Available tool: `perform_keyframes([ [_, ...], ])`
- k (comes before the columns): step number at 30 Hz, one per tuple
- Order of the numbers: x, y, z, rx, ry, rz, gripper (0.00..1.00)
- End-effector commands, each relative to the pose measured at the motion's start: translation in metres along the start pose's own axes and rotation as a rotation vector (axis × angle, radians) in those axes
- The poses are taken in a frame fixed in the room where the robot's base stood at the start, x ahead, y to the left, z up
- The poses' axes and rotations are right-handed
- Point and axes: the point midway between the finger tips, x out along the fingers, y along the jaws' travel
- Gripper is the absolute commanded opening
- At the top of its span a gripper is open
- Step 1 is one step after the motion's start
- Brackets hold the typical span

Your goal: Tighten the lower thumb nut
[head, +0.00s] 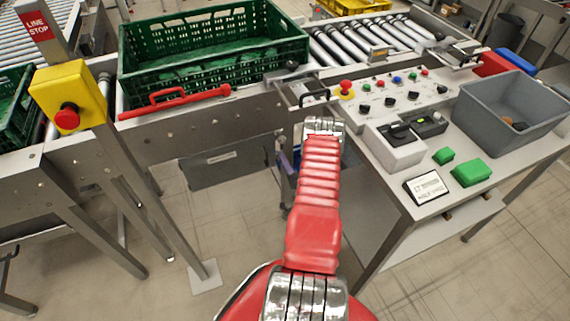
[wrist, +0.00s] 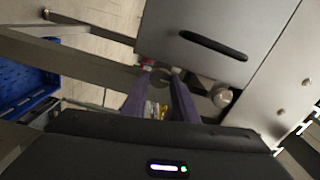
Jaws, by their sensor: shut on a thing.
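In the wrist view my gripper (wrist: 162,72) has its two purple fingers close together at the edge of a grey metal plate (wrist: 185,50) with a long dark slot. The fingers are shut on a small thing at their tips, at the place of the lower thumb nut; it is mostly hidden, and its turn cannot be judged. A round silver knob (wrist: 222,97) stands on the metal just right of the fingers, apart from them. In the head view my red arm hides most of the gripper, below the conveyor's side rail.
A green crate (head: 215,42) sits on the conveyor. A red handle (head: 175,100) lies along the rail. A yellow line-stop box (head: 72,88) stands left. A control table (head: 405,195) with a grey bin (head: 510,112) is at right. A blue crate (wrist: 28,85) shows in the wrist view.

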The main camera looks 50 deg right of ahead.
Motion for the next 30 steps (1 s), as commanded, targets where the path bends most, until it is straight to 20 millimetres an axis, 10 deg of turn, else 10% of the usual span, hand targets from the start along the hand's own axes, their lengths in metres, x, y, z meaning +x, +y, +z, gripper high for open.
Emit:
perform_keyframes([
  [20,-0.006,0.002,-0.001,0.0,0.003,0.004,0.45],
  [30,-0.053,0.002,-0.002,0.001,0.006,0.006,0.45],
])
